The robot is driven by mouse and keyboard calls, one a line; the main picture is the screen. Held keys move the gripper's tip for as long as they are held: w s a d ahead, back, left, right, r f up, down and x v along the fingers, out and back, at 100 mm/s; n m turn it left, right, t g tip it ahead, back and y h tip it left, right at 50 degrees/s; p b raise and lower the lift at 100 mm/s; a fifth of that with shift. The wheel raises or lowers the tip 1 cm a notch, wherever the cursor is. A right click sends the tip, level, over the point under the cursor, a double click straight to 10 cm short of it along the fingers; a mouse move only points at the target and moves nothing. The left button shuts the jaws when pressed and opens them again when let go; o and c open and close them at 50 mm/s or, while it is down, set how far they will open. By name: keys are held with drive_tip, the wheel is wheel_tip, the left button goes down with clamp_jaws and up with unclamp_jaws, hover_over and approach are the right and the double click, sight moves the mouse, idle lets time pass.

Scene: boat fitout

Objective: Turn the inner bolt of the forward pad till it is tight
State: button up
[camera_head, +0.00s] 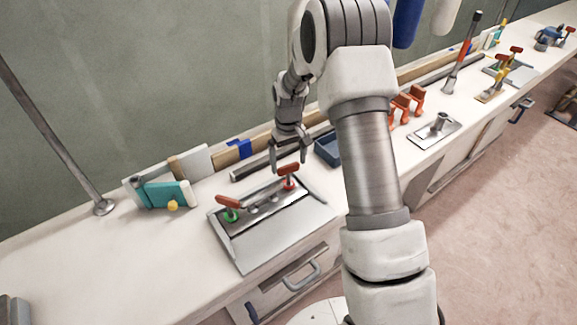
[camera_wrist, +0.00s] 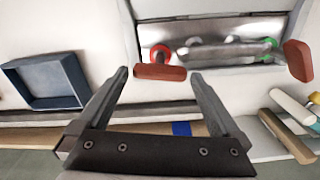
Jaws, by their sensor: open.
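A grey metal pad plate (camera_head: 275,245) lies on the counter with two bolts that have red-orange bar handles. One handle (camera_head: 288,169) stands over a red collar (camera_head: 289,184); the other handle (camera_head: 228,202), at the left, stands over a green collar (camera_head: 231,215). My gripper (camera_head: 289,165) is open just above the red-collared bolt. In the wrist view my gripper's fingers (camera_wrist: 158,76) are apart, with the red-collared bolt's handle (camera_wrist: 160,72) lined up between the tips. I cannot tell whether they touch it. The green-collared bolt's handle (camera_wrist: 298,60) is at the right edge there.
A dark blue tray (camera_head: 328,148) stands close to the right of my gripper, also in the wrist view (camera_wrist: 45,82). A teal block (camera_head: 165,194) and boards are at the left. Orange clamps (camera_head: 405,103) and another plate (camera_head: 434,133) are farther right.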

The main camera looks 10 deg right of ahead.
drive_tip(key=shift+f, duration=1)
drive_tip(key=c, duration=1.1)
drive_tip(key=shift+o, duration=0.2)
